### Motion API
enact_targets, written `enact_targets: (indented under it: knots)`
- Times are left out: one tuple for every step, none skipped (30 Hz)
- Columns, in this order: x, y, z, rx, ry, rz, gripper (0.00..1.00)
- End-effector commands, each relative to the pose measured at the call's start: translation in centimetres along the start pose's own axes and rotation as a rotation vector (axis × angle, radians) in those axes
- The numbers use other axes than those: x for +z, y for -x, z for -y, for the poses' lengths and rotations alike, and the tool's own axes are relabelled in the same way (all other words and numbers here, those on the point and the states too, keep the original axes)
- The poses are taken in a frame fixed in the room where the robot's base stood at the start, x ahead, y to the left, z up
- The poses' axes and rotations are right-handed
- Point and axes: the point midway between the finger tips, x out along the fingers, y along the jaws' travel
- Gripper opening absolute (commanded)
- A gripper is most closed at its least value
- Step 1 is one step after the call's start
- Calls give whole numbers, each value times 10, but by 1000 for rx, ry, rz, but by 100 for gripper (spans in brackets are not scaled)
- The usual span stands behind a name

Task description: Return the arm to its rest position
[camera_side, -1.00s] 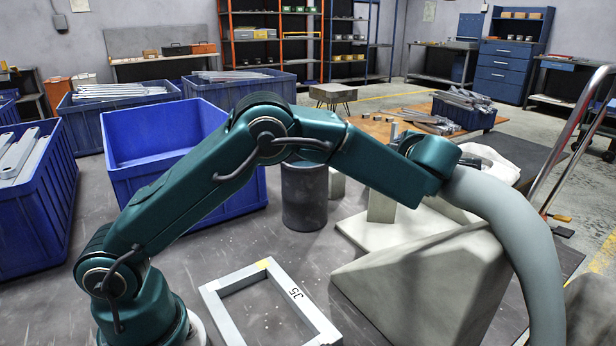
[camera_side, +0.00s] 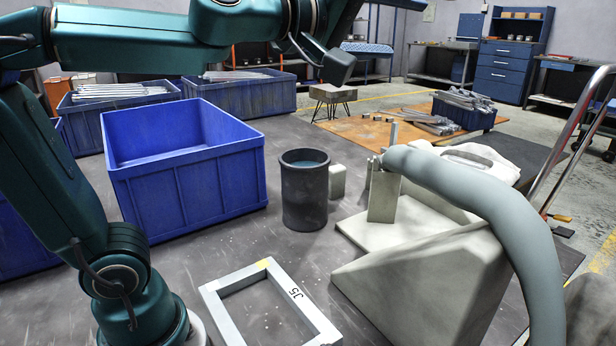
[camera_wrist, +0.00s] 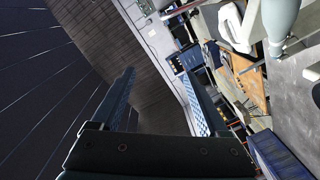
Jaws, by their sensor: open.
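My gripper (camera_side: 408,26) is raised at the top of the side view, held well above the bench and partly cut off by the frame edge. Its fingers are spread and point to the right, with a blue-and-white patterned inner face on the lower one. In the wrist view my gripper (camera_wrist: 158,74) shows two dark fingers wide apart, with nothing between them. Behind them are a dark ceiling and wall, and the room appears strongly tilted. My arm is folded up and back at the left of the side view.
An empty blue bin (camera_side: 185,180), a dark cylindrical pot (camera_side: 304,195) and a grey frame (camera_side: 220,315) marked J5 stand below my arm. A pale fixture (camera_side: 425,285) with a thick grey hose (camera_side: 480,195) is at right. The air around my gripper looks clear.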

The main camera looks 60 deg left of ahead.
Motion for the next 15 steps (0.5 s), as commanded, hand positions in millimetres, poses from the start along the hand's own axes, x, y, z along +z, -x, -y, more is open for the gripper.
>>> enact_targets:
  knots:
    - [19, 19, 8, -7, -105, 80, 78]
    - [34, 30, 17, -21, -174, 137, 78]
    - [53, 44, 31, -46, -265, 215, 78]
    - [67, 54, 44, -70, -331, 274, 78]
    - [80, 65, 58, -97, -395, 331, 78]
    - [96, 79, 78, -137, -475, 407, 78]
    - [106, 90, 93, -169, -528, 462, 78]
    - [115, 100, 108, -201, -578, 515, 78]
    - [126, 113, 127, -245, -637, 584, 78]
    - [132, 123, 141, -277, -677, 634, 78]
    - [138, 132, 154, -308, -711, 681, 78]
    - [144, 142, 169, -347, -750, 741, 78]
    - [148, 150, 179, -374, -775, 784, 78]
    - [151, 157, 188, -399, -797, 822, 78]
    - [153, 165, 197, -427, -820, 865, 78]
